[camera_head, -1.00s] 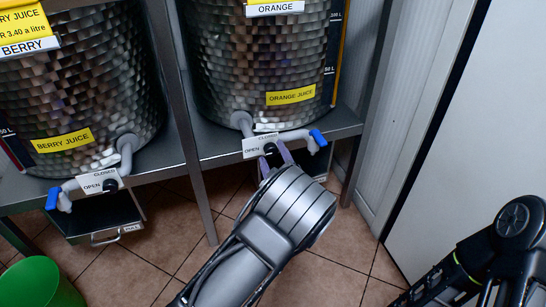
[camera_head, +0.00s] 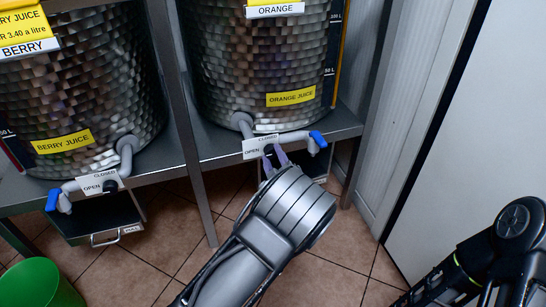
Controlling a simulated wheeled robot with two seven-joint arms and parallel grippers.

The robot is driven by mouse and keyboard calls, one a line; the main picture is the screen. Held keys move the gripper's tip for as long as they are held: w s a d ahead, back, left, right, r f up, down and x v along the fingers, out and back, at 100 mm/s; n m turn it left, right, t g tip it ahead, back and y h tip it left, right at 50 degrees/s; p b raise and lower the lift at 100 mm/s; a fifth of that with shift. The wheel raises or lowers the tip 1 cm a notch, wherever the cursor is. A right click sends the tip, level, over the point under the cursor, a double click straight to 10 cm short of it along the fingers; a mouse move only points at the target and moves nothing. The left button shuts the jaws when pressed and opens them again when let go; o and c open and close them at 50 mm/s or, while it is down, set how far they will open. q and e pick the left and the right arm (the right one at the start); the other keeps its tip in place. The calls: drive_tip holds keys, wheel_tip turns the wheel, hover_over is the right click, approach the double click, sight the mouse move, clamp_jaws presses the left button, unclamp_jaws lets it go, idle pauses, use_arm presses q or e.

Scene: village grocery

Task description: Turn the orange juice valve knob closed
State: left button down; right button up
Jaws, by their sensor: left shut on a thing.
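The orange juice tank (camera_head: 262,62) stands on a metal shelf and bears a yellow "ORANGE JUICE" label. Its pipe (camera_head: 243,124) runs down to a valve with a white OPEN/CLOSED plate (camera_head: 256,148) and a blue-tipped spout (camera_head: 318,139). The black valve knob is mostly hidden behind the fingers of my left gripper (camera_head: 274,158). The gripper is shut on the knob, just below and in front of the plate. My right arm shows at the lower right; its gripper is out of view.
The berry juice tank (camera_head: 82,85) stands at the left with its own valve plate (camera_head: 97,184) and drip tray (camera_head: 105,222). A green bucket (camera_head: 40,284) is on the tiled floor. A shelf leg (camera_head: 196,165) stands between the tanks. A white panel (camera_head: 455,130) closes off the right.

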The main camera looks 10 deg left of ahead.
use_arm(q)
drive_tip(key=shift+m, duration=0.4)
drive_tip(key=m+p, duration=0.1)
drive_tip(key=m, duration=0.3)
drive_tip(key=m+p, duration=0.1)
drive_tip(key=m, duration=0.3)
drive_tip(key=shift+r+m+g+p, duration=0.15)
drive_tip(key=shift+m+g+p, duration=0.25)
drive_tip(key=m+p, duration=0.1)
drive_tip(key=m, duration=0.2)
drive_tip(key=shift+d, duration=0.1)
drive_tip(key=shift+m+p, duration=0.75)
drive_tip(key=shift+m, duration=1.65)
drive_tip(key=c, duration=0.9)
unclamp_jaws()
